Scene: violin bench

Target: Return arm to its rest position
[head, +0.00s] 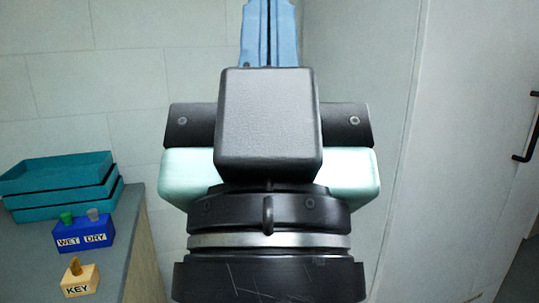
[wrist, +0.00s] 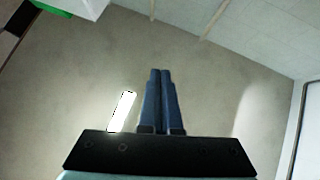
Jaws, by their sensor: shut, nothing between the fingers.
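My gripper (head: 269,8) stands in the middle of the head view, its blue fingers pointing up and close together with only a thin dark line between them. In the wrist view my gripper (wrist: 161,72) also shows its two blue fingers side by side and shut, with nothing between them. My dark wrist and pale green housing fill the centre of the head view and hide what is behind them. The fingers touch nothing that I can see.
At the left, a grey counter (head: 125,228) bears stacked teal trays (head: 62,180), a blue block labelled WET and DRY (head: 84,233) and a tan block labelled KEY (head: 80,280). A pale door (head: 475,150) with a black handle (head: 525,140) stands at the right.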

